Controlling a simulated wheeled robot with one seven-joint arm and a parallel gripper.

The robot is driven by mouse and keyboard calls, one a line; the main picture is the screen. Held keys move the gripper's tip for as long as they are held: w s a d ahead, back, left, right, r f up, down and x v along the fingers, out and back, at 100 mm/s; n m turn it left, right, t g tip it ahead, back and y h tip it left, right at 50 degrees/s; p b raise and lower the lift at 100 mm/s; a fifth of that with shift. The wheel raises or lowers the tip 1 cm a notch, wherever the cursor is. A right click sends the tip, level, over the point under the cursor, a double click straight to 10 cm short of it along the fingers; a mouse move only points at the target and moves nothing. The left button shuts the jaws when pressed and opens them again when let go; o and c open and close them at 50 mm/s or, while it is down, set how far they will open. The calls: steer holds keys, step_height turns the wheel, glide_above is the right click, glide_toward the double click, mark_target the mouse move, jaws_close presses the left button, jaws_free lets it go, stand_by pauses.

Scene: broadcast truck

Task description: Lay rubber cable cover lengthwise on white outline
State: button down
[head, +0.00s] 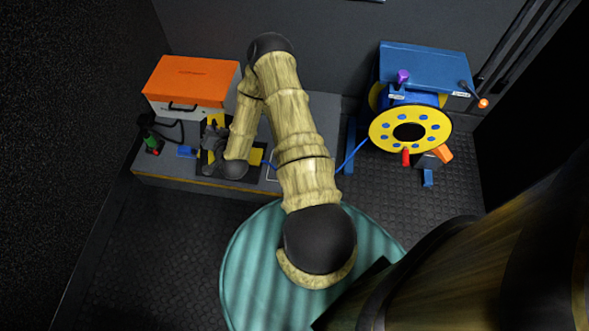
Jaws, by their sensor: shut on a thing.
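My gripper (209,153) is at the left over the low grey platform, pointing down, shut on the rubber cable cover. The cover is black with yellow parts (256,157), and my gripper and forearm hide much of it. It is at or just above the platform top; I cannot tell if it touches. A thin pale line (271,174), perhaps part of the white outline, shows just right of the cover. My arm hides the rest of it.
An orange-lidded case (192,80) stands behind my gripper. A green-and-red plug with black cable (152,146) lies left. A blue connector (187,152) is beside the gripper. A blue cable (352,156) runs from the yellow reel (378,134) behind my arm.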

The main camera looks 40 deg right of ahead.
steer(key=d+f+m+h, duration=0.1)
steer(key=d, duration=0.1)
steer(key=s+d+f+m+g+h+b, duration=0.1)
steer(key=d+f, duration=0.1)
steer(key=d+f+m+h+b, duration=0.1)
steer(key=d+f+h, duration=0.1)
steer(key=shift+s+d+f, duration=0.15)
steer(key=shift+d+f, duration=0.1)
steer(key=shift+d, duration=0.15)
steer(key=s+d+f+m+g+h+b, duration=0.2)
steer(key=s+d+m+g+b, duration=0.4)
steer(key=m+g, duration=0.3)
steer(key=s+d+f+m+g+h+b, duration=0.2)
steer(key=s+d+m+g+h+b, duration=0.1)
steer(key=s+d+m+g+b, duration=0.3)
steer(key=shift+s+d+f+m+g+h, duration=0.3)
steer(key=shift+s+d+m+g, duration=0.85)
steer(key=shift+m+g, duration=0.9)
steer(key=shift+s+a, duration=0.1)
steer(key=shift+b, duration=0.3)
step_height(320, 180, down, 6)
steer(key=b, duration=0.4)
steer(key=shift+f, duration=0.15)
